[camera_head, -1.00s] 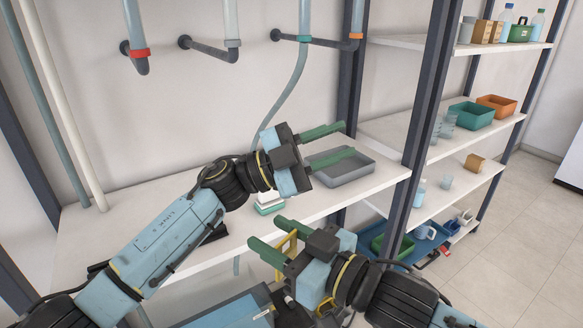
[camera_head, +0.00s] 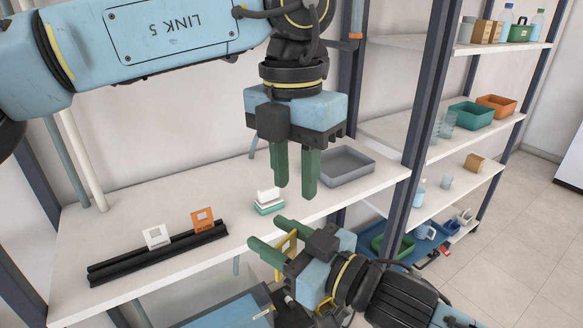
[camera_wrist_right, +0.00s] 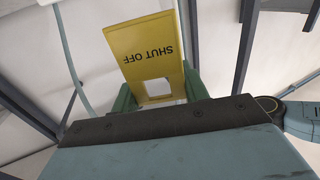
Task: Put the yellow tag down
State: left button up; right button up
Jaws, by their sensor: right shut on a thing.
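The yellow tag (camera_wrist_right: 148,50), marked "SHUT OFF", is held between the green fingers of my right gripper (camera_wrist_right: 158,95) in the right wrist view. In the head view the tag (camera_head: 283,246) shows only partly, between the fingers of my right gripper (camera_head: 264,232), near the shelf's front edge. My left gripper (camera_head: 295,190) is above the shelf, pointing down, with its fingers apart and nothing visible between them.
A black rail (camera_head: 150,260) on the white shelf (camera_head: 120,212) holds a white tag (camera_head: 157,237) and an orange tag (camera_head: 203,220). A small white and green stack (camera_head: 268,203) and a grey tray (camera_head: 342,166) also stand there. A dark upright post (camera_head: 425,110) stands right of the tray.

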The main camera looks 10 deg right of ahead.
aim_at(291, 235)
pick_arm(q)
jog(key=f, duration=1.1)
jog(key=shift+w+a+f, duration=0.1)
jog(key=shift+a+f, duration=0.15)
jog(key=shift+f, duration=0.15)
jog(key=shift+c, duration=0.4)
grip_shut()
pick_arm(e)
jog(key=o, duration=1)
jog(key=shift+o, duration=0.2)
